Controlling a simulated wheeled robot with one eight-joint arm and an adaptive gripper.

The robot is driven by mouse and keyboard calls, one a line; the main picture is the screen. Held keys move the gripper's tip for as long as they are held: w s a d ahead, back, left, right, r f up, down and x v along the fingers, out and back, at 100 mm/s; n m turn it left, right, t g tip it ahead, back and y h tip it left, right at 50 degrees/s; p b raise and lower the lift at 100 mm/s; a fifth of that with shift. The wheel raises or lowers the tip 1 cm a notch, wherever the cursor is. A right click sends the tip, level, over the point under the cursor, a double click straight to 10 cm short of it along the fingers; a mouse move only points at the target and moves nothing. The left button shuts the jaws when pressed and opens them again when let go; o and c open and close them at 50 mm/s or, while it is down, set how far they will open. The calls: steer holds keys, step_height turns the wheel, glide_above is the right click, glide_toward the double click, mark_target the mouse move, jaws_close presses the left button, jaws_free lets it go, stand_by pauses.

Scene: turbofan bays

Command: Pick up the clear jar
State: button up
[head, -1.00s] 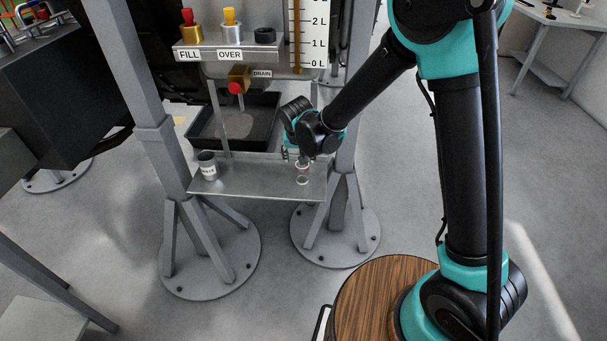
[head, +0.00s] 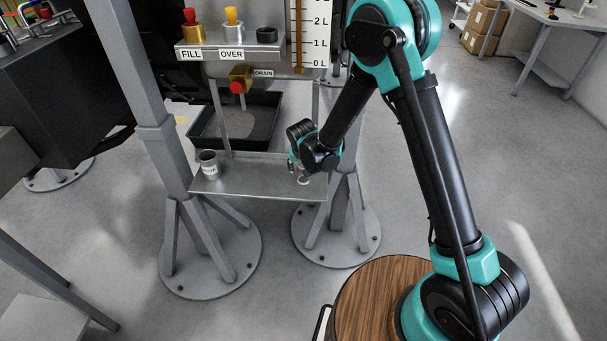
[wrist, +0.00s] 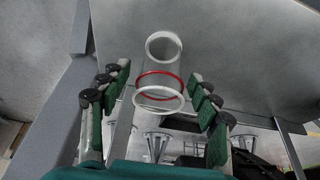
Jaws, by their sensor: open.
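The clear jar (wrist: 158,78) is a see-through cylinder with white rims and a red ring, seen steeply in the wrist view. In the head view only a small pale part of the jar (head: 303,181) shows under my gripper, near the right end of the metal shelf (head: 245,184). My gripper (wrist: 160,88) is open, with one green-padded finger on each side of the jar. Gaps show between the pads and the jar, so it is not gripped. In the head view my gripper (head: 300,172) is right above the shelf, partly hidden by my wrist.
A grey labelled canister (head: 208,164) stands at the shelf's left end. Grey stand posts (head: 153,120) rise beside the shelf. A black tray (head: 262,122) sits behind it, under the red drain knob (head: 237,87). The shelf's middle is clear.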

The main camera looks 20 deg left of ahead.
steer(key=shift+f, duration=0.1)
steer(key=c, duration=1.1)
steer(key=shift+c, duration=0.2)
